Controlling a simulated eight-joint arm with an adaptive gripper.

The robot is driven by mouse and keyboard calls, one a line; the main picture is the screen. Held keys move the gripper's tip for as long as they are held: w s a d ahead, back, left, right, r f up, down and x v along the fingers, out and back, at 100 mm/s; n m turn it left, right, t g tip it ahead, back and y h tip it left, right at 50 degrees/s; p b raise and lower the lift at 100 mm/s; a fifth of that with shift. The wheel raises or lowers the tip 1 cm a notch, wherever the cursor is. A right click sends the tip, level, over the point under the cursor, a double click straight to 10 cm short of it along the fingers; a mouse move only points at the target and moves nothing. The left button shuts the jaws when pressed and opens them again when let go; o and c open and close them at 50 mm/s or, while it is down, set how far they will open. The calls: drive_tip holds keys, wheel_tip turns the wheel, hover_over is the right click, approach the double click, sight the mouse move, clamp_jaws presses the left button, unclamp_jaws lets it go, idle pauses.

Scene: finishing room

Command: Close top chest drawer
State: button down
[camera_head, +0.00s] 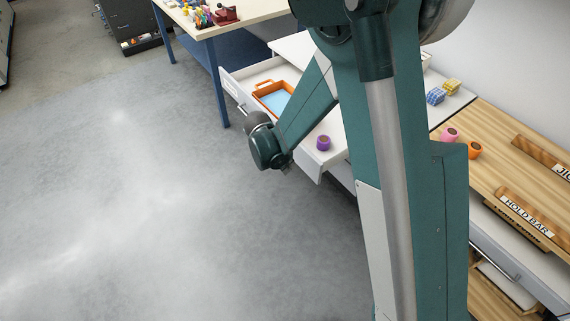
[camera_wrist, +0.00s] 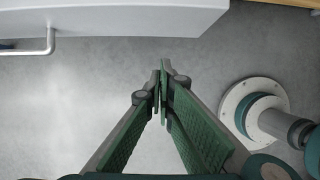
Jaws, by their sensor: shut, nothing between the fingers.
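The white chest (camera_head: 296,46) stands against the wall, largely hidden behind my arm. Its top drawer (camera_head: 232,88) is pulled out toward the open floor, with a bar handle on its front. An orange tray with a blue inside (camera_head: 272,93) lies in the drawer. In the wrist view a white drawer front (camera_wrist: 120,18) crosses the upper left, with its bar handle (camera_wrist: 48,42) at the left. My gripper (camera_wrist: 162,75) is shut and empty, below the right part of that front in the picture; I cannot tell whether it touches. In the head view my arm hides the fingers.
A purple roll (camera_head: 323,143) appears to sit in the drawer's near part. A blue-legged table (camera_head: 225,28) with small items stands beyond the drawer. A wooden bench (camera_head: 515,130) with pink and orange rolls is at right. The grey floor (camera_head: 110,190) at left is clear.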

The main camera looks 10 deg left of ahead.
drive_tip(key=w+d+f+b, duration=0.1)
drive_tip(key=w+d+f, duration=0.2)
drive_tip(key=w+d, duration=0.1)
drive_tip(key=shift+f+b, duration=0.3)
drive_tip(key=shift+f, duration=0.1)
idle(0.5)
drive_tip(key=w+d+b, duration=0.1)
drive_tip(key=w+d, duration=2.3)
drive_tip(key=shift+w+d, duration=0.6)
drive_tip(key=shift+w+d+r, duration=0.1)
drive_tip(key=shift+d, duration=0.05)
